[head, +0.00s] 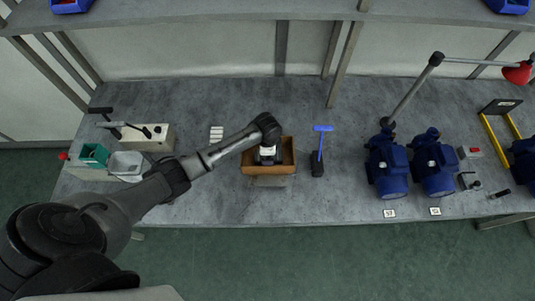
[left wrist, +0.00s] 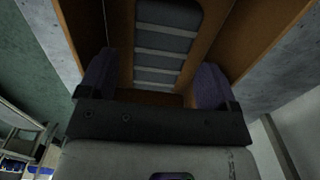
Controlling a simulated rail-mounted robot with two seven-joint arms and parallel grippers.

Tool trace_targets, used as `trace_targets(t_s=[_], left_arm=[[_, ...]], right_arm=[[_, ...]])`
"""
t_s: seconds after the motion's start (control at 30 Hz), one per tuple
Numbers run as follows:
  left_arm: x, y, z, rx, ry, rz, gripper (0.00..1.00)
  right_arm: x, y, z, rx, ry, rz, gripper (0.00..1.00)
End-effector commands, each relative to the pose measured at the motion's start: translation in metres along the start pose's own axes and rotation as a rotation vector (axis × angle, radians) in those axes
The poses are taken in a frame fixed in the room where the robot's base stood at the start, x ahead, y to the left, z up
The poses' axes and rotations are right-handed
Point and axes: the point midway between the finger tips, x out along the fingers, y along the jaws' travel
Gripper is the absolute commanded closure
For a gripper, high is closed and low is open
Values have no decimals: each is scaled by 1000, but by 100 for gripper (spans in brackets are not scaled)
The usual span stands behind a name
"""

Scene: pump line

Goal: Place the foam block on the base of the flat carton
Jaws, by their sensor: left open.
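The brown carton (head: 288,152) stands open on the bench in the middle of the head view, with its walls up and a paler flap (head: 269,181) at its front. My left gripper (head: 267,153) reaches down into it from above. In the left wrist view the carton walls (left wrist: 262,35) rise on both sides. A dark grey block with lighter bands (left wrist: 166,45), apparently the foam block, lies inside the carton, beyond and between my open fingers (left wrist: 156,75). The fingers stand apart from its sides. Whether it rests flat on the base is hard to tell. My right gripper is not in view.
A blue-headed hammer (head: 321,140) stands close right of the carton. Blue pumps (head: 387,168) stand further right. A green bin (head: 94,155) and a grey bin (head: 126,165) are at the left. A shelf (head: 230,12) overhangs the back.

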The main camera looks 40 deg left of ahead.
Motion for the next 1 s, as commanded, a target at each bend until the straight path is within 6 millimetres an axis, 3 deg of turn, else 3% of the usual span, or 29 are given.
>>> trace_targets(t_s=[0.2, 0.5, 0.83, 0.93, 1.0], left_arm=[[-44, -1, 0, 1, 3, -3, 16], [-82, 0, 0, 1, 1, 0, 16], [-89, 5, 0, 0, 3, 2, 16], [-78, 27, 0, -7, 19, 1, 16], [-66, 54, 1, -23, 40, -3, 16]], right_arm=[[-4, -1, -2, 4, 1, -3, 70], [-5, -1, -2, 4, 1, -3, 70], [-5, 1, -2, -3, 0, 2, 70], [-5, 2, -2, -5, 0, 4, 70], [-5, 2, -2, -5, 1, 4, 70]])
